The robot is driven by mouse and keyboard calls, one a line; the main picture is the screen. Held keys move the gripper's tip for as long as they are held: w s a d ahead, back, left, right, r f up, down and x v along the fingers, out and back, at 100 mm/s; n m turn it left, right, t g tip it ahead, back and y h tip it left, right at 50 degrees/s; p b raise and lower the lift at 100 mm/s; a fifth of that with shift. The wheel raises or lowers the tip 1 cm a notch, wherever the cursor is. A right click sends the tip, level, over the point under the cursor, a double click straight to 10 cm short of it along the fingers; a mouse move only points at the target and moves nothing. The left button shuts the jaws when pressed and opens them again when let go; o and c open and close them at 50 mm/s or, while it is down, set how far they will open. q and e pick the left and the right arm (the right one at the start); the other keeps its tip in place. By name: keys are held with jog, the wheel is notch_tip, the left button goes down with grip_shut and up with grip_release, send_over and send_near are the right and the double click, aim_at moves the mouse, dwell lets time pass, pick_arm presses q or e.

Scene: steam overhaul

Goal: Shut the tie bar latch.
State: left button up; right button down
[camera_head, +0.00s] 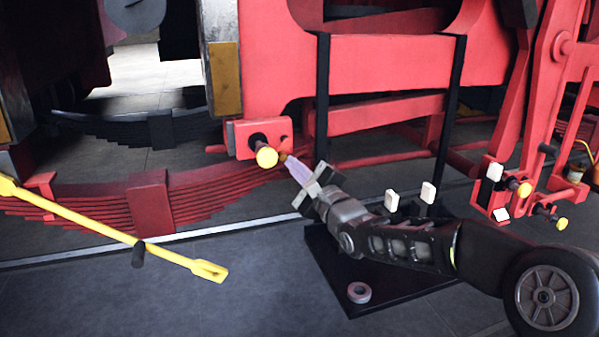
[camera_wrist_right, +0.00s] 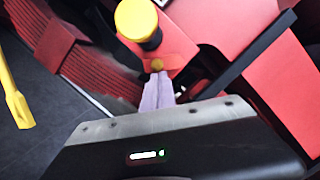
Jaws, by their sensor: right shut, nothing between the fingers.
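A red bracket (camera_head: 240,139) on the engine frame carries a pin with a yellow knob (camera_head: 265,157). A small brass-coloured knob (camera_wrist_right: 157,64) sits beside that pin on the bracket; I cannot tell whether this is the latch or how it stands. My right gripper (camera_head: 291,165) has its pale lilac fingers shut and empty, the tips at or very close to the small brass knob. In the right wrist view the fingers (camera_wrist_right: 158,88) point at it. A yellow bar (camera_head: 100,228) with a slotted end hangs at the left, apart from the bracket. My left gripper is not in view.
A red leaf spring (camera_head: 150,202) lies behind the yellow bar. A black tray (camera_head: 330,282) with a grey ring (camera_head: 359,292) is under my right arm. At right, another red bracket has yellow knobs (camera_head: 523,188). The floor at front left is clear.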

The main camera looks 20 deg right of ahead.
jog(key=shift+a+r+m+t+h+b, duration=0.25)
jog(key=shift+a+m+h+b, duration=0.25)
jog(key=shift+m+b, duration=1.5)
jog(key=shift+a+r+m+t+h+b, duration=0.1)
jog(key=shift+a+m+t+h+b, duration=0.3)
jog(key=shift+m+b, duration=1.6)
jog(key=shift+a+r+m+t+h+b, duration=0.2)
jog(key=shift+a+m+h+b, duration=0.6)
jog(key=shift+b, duration=2.1)
jog(key=shift+d+r+y, duration=0.1)
jog(key=shift+y, duration=0.2)
jog(key=s+d+f+b, duration=0.1)
jog(key=s+f+b, duration=0.5)
jog(key=s+b, duration=0.2)
jog(key=shift+v, duration=0.9)
